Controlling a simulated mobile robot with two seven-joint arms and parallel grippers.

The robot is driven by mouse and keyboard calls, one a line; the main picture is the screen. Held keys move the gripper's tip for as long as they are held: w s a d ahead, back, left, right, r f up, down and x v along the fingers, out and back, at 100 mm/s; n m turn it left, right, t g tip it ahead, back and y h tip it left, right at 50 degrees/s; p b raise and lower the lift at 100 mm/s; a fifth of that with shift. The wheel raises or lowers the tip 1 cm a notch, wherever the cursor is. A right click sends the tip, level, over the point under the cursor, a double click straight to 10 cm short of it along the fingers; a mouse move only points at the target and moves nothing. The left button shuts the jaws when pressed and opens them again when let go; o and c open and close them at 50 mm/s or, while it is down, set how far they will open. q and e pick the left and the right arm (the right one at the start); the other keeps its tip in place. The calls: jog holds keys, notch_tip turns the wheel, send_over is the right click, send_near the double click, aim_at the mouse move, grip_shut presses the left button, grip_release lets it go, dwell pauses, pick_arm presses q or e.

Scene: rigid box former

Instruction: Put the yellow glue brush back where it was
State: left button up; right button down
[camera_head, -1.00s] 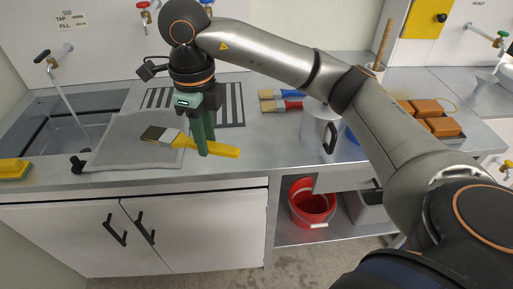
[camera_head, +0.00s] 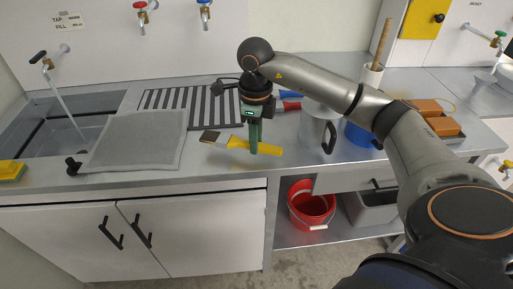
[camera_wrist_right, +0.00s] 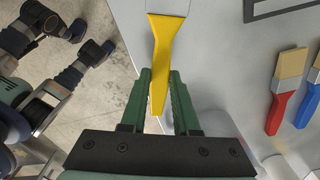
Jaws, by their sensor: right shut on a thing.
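The yellow glue brush (camera_head: 238,143) is in my right gripper (camera_head: 254,150), above the worktop near its front edge. Its dark bristles point left and its yellow handle runs right through the fingers. In the right wrist view the yellow handle (camera_wrist_right: 166,60) lies between the green fingers (camera_wrist_right: 162,80), and the bristle end is cut off at the top. A red brush (camera_wrist_right: 284,90) and a blue brush (camera_wrist_right: 309,100) lie side by side on the worktop. In the head view my gripper partly hides them. My left gripper is not in view.
A grey metal jug (camera_head: 314,128) stands just right of my gripper, with a blue container (camera_head: 358,136) beyond it. A grey mesh screen (camera_head: 135,140) lies beside the sink (camera_head: 75,137). A striped drain area (camera_head: 190,105) is behind.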

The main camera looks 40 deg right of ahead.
jog(key=shift+d+f, duration=0.1)
jog(key=shift+f, duration=1.45)
jog(key=shift+f, duration=0.1)
jog(key=shift+f, duration=0.15)
jog(key=c, duration=0.7)
grip_release()
jog(key=shift+o, duration=0.2)
